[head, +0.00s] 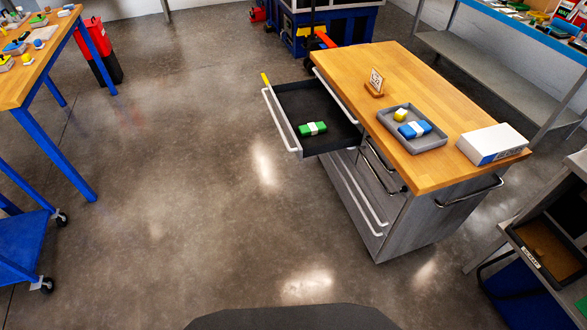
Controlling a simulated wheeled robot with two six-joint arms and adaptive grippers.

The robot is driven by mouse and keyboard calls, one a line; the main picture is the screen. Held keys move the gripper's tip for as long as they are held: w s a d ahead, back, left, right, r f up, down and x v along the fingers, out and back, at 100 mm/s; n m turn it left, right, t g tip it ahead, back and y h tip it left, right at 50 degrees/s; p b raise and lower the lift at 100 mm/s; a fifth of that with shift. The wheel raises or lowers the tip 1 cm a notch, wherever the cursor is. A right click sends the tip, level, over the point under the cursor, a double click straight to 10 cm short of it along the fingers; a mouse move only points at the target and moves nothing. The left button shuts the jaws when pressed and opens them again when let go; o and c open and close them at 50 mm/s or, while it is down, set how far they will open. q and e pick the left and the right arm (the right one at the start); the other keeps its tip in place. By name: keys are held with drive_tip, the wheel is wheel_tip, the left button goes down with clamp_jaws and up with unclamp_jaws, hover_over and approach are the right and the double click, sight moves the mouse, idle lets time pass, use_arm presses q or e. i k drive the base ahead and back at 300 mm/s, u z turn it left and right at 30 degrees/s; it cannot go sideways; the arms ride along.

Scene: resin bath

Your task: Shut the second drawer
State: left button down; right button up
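A grey cabinet (415,225) with a wooden top (400,70) stands right of centre in the head view. One drawer (288,132) just under the top is pulled far out to the left. Its inside is dark, its rim is light, and a yellow piece (265,79) sits at its far outer corner. A green and white block (312,129) lies inside it. Below and beside it are closed fronts with bar handles (385,185). I cannot tell from the view whether the open drawer counts as the second. Neither of my grippers is in view.
On the cabinet top are a grey tray (412,142) with yellow and blue-white blocks, a small sign (375,84) and a white box (492,144). A workbench (25,88) stands left and shelving (500,70) at back right. The floor (190,180) left of the drawer is clear.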

sight(296, 104)
drive_tip(key=u, duration=0.15)
drive_tip(key=i, duration=1.25)
drive_tip(key=z, duration=0.75)
